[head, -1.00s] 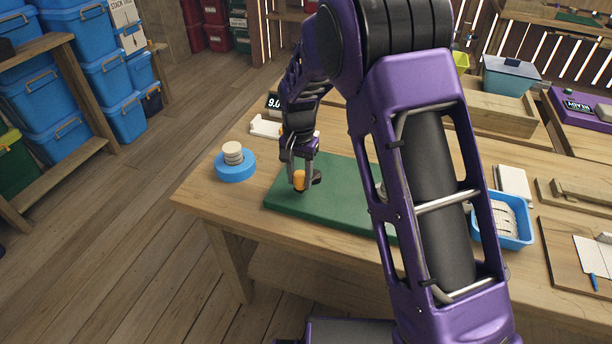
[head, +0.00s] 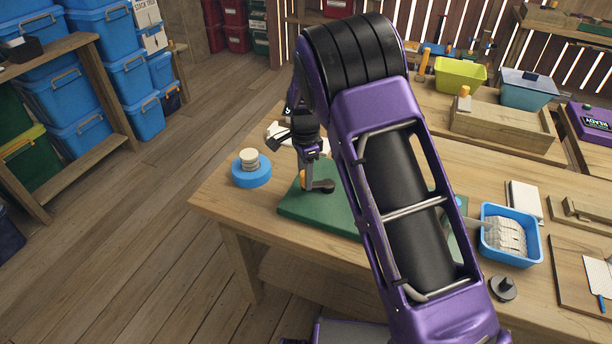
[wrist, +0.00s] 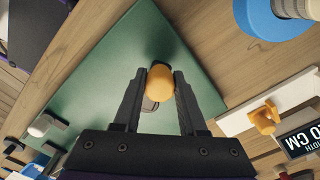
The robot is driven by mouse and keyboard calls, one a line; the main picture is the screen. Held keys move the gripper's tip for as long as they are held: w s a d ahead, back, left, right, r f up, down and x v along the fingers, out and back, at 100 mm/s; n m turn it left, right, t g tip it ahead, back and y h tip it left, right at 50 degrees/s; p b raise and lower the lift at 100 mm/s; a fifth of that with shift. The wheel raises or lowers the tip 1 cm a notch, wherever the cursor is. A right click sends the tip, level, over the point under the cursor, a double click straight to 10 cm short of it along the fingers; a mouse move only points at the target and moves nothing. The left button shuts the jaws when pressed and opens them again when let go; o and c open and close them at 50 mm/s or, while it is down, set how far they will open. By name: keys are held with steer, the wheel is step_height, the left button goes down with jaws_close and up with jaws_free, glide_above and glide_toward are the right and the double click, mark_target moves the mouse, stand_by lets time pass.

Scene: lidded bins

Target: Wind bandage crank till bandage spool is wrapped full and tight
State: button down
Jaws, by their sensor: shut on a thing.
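The green board (head: 338,215) lies on the wooden table. A dark crank arm (head: 322,186) with an orange knob (wrist: 160,86) sits on it. My gripper (head: 304,182) points down at the board's left end, its two fingers shut on the orange knob; the wrist view shows the knob between the fingertips (wrist: 160,78). A white bandage (head: 503,236) lies folded in a blue tray (head: 536,246), and a pale strip runs left from it. My arm hides the middle of the board. I cannot make out the spool or its wrap.
A blue round holder (head: 252,178) with stacked cream discs (head: 248,159) stands left of the board, near the table edge. A white plate with an orange hook (wrist: 265,119) and a width sign (wrist: 302,142) are nearby. A dark knob (head: 503,288) lies at the front right.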

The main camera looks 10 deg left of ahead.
steer(key=shift+w, duration=0.15)
stand_by(0.4)
steer(key=shift+c, duration=2.3)
jaws_free()
steer(key=shift+r, duration=0.1)
step_height(320, 180, up, 17)
steer(key=p, duration=0.1)
steer(key=shift+r, duration=0.15)
